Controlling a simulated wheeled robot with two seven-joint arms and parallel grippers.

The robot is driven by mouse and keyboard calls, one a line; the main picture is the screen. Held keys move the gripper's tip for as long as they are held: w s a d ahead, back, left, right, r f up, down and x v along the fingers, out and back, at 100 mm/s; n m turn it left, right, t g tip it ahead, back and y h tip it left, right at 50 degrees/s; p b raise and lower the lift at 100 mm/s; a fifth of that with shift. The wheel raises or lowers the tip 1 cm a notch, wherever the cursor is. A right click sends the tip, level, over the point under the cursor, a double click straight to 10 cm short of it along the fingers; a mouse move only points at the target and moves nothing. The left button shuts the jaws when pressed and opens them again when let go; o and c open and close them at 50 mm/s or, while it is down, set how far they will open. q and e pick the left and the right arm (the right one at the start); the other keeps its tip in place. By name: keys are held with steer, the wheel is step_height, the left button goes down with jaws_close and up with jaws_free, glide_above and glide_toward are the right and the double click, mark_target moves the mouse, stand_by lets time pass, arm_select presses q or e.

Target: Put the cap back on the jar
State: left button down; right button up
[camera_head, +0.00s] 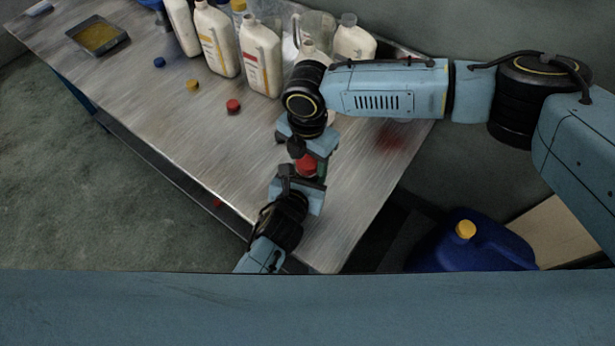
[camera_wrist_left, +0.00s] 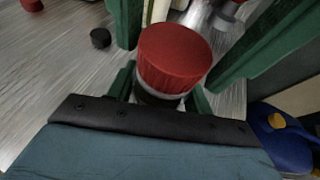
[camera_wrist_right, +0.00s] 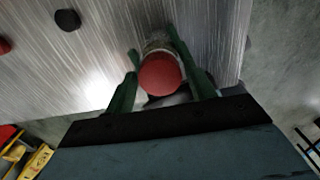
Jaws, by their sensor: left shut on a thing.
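A red cap (camera_head: 307,166) sits over the mouth of a small jar between my two grippers, above the near part of the table. In the left wrist view the cap (camera_wrist_left: 174,58) is on top, with a pale ring of the jar (camera_wrist_left: 158,97) below it. My left gripper (camera_wrist_left: 160,90) is shut on the jar. My right gripper (camera_wrist_right: 153,43) is open, with its green fingers on either side of the cap (camera_wrist_right: 160,75). Glass of the jar (camera_wrist_right: 158,46) shows beyond the cap. I cannot tell whether the cap is fully seated or whether the right fingers touch it.
Several white bottles (camera_head: 261,59) and a clear jug (camera_head: 318,28) stand at the back. Loose red (camera_head: 233,105), yellow (camera_head: 192,85) and blue (camera_head: 159,62) caps lie on the table. A tray (camera_head: 122,40) is far left. A blue canister (camera_head: 440,248) stands beside the table.

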steer(key=c, duration=0.8)
steer(key=shift+m, duration=0.8)
steer(key=o, duration=1.2)
steer(key=shift+c, duration=0.2)
step_height(320, 180, up, 12)
arm_select(q)
steer(key=c, duration=0.5)
jaws_free()
